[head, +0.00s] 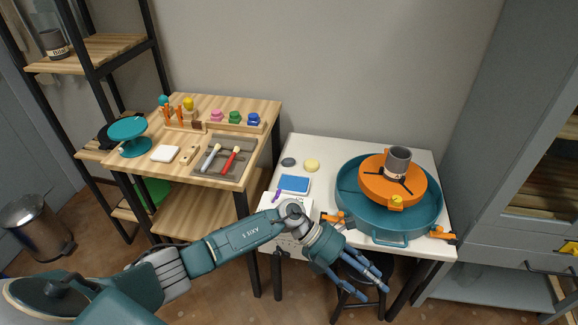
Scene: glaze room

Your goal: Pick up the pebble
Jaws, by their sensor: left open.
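A small dark grey oval, likely the pebble (288,162), lies on the white table (325,147) near its back left corner, just left of a round pale yellow piece (312,165). My left gripper (373,291) is open and seems empty. Its fingers point down and to the right, in front of the table's front edge. It is well apart from the pebble, which lies farther back and to the left. My right gripper is not in the view.
A teal round basin (350,208) with an orange wheel (375,184) and grey cup (397,161) fills the table's right side. A blue pad (294,184) lies in front of the pebble. A wooden bench (259,110) with tools stands left.

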